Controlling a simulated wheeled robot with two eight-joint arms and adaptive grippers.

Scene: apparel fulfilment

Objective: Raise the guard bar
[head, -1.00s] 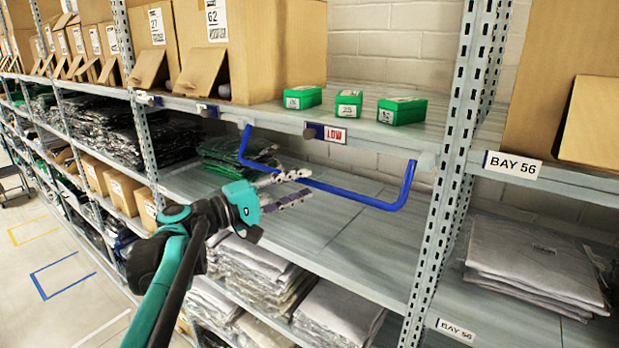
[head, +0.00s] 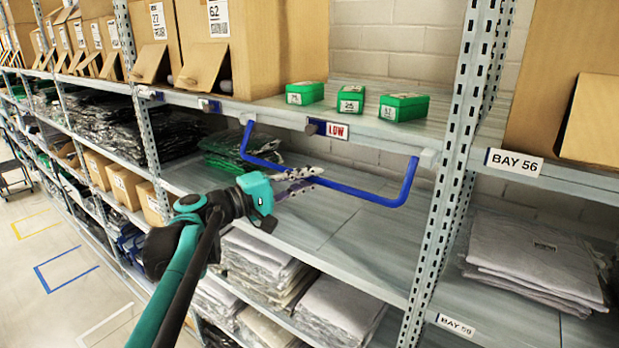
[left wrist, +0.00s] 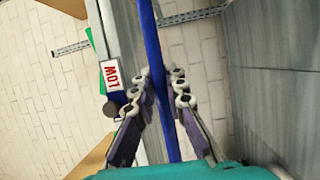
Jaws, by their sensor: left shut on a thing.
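The guard bar (head: 362,193) is a blue U-shaped bar below the front edge of the upper shelf. It hangs down, with its long run level below the shelf edge. My left gripper (head: 316,178) is shut on this run, left of its middle. In the left wrist view, the bar (left wrist: 151,38) passes between the two fingers of the gripper (left wrist: 162,76). A red-and-white LOW label (head: 337,131) with a dark knob beside it sits on the shelf edge. The label also shows in the left wrist view (left wrist: 111,75). My right gripper is not in view.
Several small green boxes (head: 352,101) stand on the upper shelf (head: 270,107) above the bar. Large cartons (head: 270,45) stand left of them. A perforated upright (head: 452,180) is close to the bar's right end. The shelf (head: 320,225) behind the bar is mostly clear.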

